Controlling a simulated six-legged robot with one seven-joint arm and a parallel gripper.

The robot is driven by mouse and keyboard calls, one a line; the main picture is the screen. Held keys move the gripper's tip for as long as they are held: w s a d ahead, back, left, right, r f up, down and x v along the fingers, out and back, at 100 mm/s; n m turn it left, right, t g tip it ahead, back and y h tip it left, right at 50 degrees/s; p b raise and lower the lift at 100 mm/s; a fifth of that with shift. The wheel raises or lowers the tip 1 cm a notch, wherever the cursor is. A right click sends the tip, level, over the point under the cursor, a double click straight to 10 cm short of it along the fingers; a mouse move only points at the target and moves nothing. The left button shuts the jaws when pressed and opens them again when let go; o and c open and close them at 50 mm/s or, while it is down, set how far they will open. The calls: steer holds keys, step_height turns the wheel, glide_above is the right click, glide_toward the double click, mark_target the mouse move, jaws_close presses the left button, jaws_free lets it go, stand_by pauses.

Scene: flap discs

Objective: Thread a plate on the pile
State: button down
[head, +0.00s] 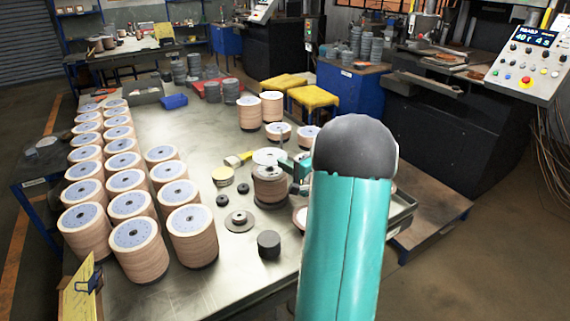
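A pile of tan discs (270,187) stands on a dark round base right of the table's middle. A thin upright rod (281,140) shows just behind it. A pale round plate (267,156) appears just above or behind the pile's top; I cannot tell whether it is held or lies on something. My gripper (291,169), teal and dark, is at the right side of the pile, close to the plate. My own arm covers much of it, so its fingers and any grip are unclear.
Rows of tall disc piles (126,180) fill the table's left side. More piles (272,106) stand behind. The front middle (235,275) is bare.

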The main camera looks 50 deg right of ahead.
steer(key=shift+f, duration=1)
steer(key=shift+f, duration=1.05)
steer(key=c, duration=1.6)
jaws_free()
steer(key=shift+s, duration=0.1)
steer(key=shift+f, duration=0.1)
steer(key=shift+a+f, duration=0.1)
steer(key=shift+f, duration=0.1)
steer(key=s, duration=1.3)
steer(key=shift+a+r, duration=0.3)
steer(key=shift+r, duration=0.05)
steer(key=shift+s+a+r, duration=0.1)
steer(key=shift+s, duration=0.25)
